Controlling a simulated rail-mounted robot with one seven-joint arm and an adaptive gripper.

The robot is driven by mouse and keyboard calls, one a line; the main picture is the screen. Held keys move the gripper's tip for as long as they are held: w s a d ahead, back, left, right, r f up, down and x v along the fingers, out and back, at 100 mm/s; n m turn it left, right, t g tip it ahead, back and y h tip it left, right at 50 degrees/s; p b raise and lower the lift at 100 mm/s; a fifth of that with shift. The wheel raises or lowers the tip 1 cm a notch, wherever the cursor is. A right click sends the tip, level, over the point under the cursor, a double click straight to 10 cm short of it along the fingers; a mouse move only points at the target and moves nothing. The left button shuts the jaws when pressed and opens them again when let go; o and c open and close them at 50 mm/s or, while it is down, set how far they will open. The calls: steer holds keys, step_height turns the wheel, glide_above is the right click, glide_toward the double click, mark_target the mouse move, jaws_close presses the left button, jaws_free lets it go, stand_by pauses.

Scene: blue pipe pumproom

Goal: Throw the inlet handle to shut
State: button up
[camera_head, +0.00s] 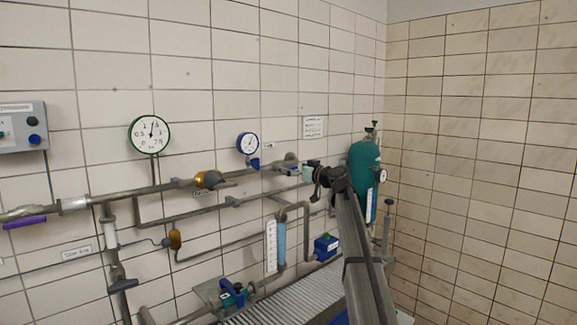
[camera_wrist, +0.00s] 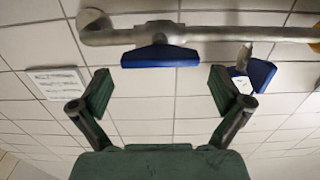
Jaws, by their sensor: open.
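My gripper (camera_head: 308,173) is at the wall pipes, right of the blue-rimmed gauge in the head view. In the wrist view my gripper (camera_wrist: 160,82) is open, with its two green-padded fingers wide apart and nothing between the pads. A blue bar handle (camera_wrist: 160,55) on a grey pipe (camera_wrist: 210,34) lies ahead, centred across the gap and apart from both fingers. I cannot read which handle is marked inlet.
A white sign (camera_wrist: 55,82) is left of the fingers in the wrist view. A green-rimmed gauge (camera_head: 150,133) and brass valve (camera_head: 210,180) stand left in the head view. A green cylinder (camera_head: 364,165) stands just right of my gripper. Pipes run below.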

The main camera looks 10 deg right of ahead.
mark_target(290, 167)
steer(key=shift+p+x, duration=0.3)
steer(key=shift+x, duration=1.35)
steer(key=c, duration=0.9)
